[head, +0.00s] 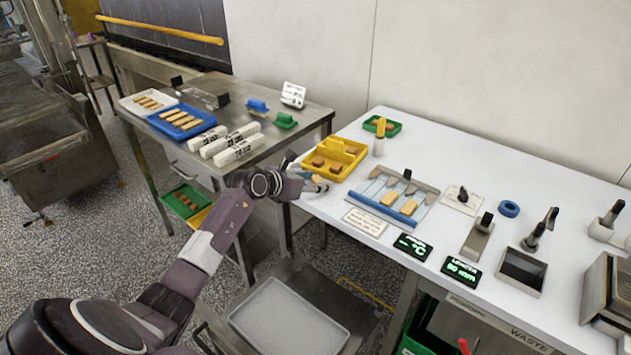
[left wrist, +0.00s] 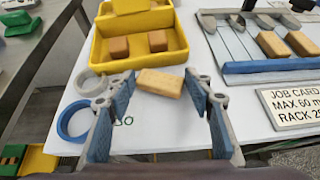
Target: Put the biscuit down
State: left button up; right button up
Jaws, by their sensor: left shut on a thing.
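My left gripper (head: 318,184) is over the left end of the white table, in front of the yellow tray. In the left wrist view its blue-padded fingers (left wrist: 162,88) are shut on a tan oblong biscuit (left wrist: 167,84) at the tips. I cannot tell whether the biscuit touches the table. The yellow tray (head: 322,166) holds several brown blocks in compartments. To its right is a slatted rack (head: 408,181) with a blue front bar (left wrist: 272,67) and tan biscuits on it. My right gripper is out of view.
A job card (head: 365,221) and two green-lit displays (head: 413,246) lie in front of the rack. A grey ring (left wrist: 82,85) and a blue ring (left wrist: 75,120) show left of the biscuit in the wrist view. A steel table (head: 311,118) with trays and white boxes stands left.

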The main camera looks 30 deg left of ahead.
pick_arm(q)
jog(key=shift+f, duration=0.1)
jog(key=o, duration=0.9)
jog(key=shift+c, duration=0.2)
